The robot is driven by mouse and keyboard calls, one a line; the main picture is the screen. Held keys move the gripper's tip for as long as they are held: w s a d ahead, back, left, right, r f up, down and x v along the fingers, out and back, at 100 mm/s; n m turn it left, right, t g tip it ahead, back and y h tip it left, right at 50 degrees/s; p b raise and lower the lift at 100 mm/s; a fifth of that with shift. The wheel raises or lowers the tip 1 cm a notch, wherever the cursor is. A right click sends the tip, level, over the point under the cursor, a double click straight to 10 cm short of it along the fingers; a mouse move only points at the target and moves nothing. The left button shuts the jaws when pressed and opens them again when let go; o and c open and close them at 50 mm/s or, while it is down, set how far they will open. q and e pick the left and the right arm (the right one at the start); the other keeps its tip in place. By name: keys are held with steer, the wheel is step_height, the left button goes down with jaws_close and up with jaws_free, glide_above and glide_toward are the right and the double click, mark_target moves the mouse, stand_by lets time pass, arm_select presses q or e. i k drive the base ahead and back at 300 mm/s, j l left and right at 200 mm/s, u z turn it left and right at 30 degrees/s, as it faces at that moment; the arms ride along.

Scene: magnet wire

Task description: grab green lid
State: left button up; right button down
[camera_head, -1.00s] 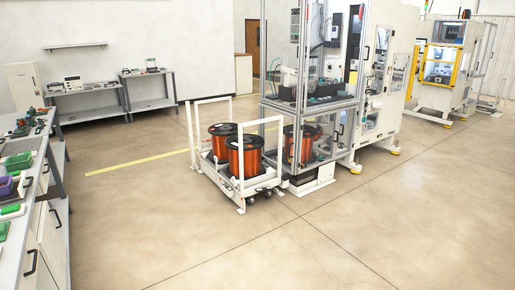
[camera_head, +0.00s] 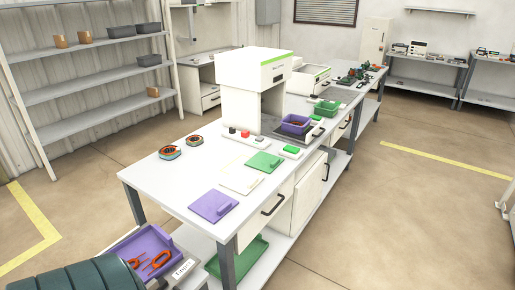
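The green lid (camera_head: 264,162) is a flat green plate with a small raised handle. It lies on the white-topped workbench (camera_head: 170,195), in front of a white machine. A white lid (camera_head: 241,179) lies nearer, and a purple lid (camera_head: 213,206) lies nearer still at the bench's near end. Neither of my grippers is in the head view.
A purple bin (camera_head: 296,124) and a green bin (camera_head: 327,109) stand farther along the bench beside the white machine (camera_head: 250,85). A purple tray (camera_head: 140,250) with red-orange tools is at bottom left. Floor is free at right; shelves (camera_head: 90,95) stand at back left.

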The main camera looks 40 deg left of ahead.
mark_target(265, 162)
steer(key=i+j+u, duration=0.1)
steer(key=i+u, duration=0.35)
steer(key=i, duration=0.25)
steer(key=i+l+u, duration=0.15)
steer(key=i+u, duration=0.25)
steer(key=i, duration=0.25)
steer(key=i+u, duration=0.15)
steer(key=i, duration=0.35)
